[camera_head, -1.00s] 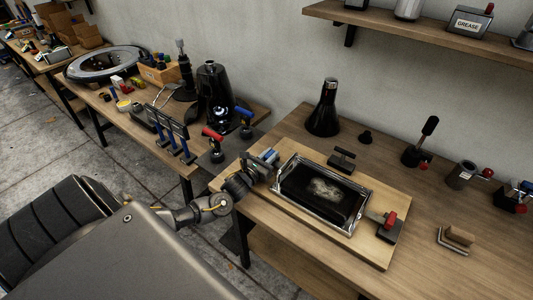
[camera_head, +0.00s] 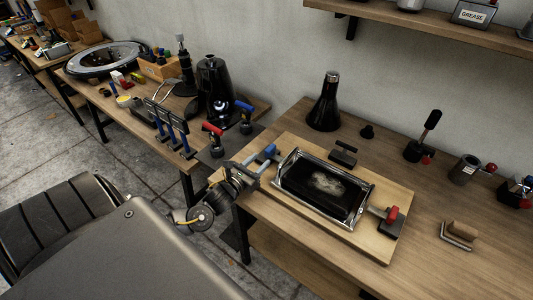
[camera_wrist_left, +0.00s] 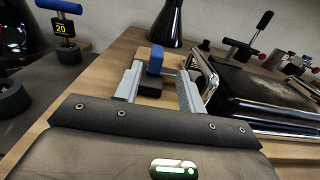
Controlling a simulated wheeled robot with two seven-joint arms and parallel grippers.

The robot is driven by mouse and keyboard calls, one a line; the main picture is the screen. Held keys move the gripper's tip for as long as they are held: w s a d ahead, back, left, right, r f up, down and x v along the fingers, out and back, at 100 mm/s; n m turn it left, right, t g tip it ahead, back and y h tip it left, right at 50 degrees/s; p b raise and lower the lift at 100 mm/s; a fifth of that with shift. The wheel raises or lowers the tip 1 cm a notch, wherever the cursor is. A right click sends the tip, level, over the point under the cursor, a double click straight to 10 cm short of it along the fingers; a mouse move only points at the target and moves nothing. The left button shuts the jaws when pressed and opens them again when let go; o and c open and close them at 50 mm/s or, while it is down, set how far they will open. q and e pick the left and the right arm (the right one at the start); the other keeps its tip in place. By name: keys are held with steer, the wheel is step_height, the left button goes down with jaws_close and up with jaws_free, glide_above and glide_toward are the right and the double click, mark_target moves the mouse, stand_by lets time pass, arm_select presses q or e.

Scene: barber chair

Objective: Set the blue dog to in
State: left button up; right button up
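The blue dog (camera_head: 268,151) sits at the left end of the wooden board (camera_head: 383,248), beside a shiny metal frame with a black panel (camera_head: 318,186). In the left wrist view its blue block (camera_wrist_left: 156,59) stands above a dark base (camera_wrist_left: 150,88). My left gripper (camera_head: 256,164) is at the board's left end, close to the dog. Its two fingers (camera_wrist_left: 158,86) are apart, with the blue dog between and just beyond their tips. I cannot tell whether they touch it. A red dog (camera_head: 392,213) on a black base is at the frame's right end. My right gripper is not in view.
A black handled block (camera_head: 343,153) sits behind the frame. A black conical bottle (camera_head: 325,105) and a lever (camera_head: 427,133) stand farther back. Red-handled (camera_head: 212,133) and blue-handled (camera_head: 244,112) tools stand left.

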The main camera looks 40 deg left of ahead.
arm_select(q)
steer(key=shift+s, duration=1.45)
steer(key=shift+d, duration=0.1)
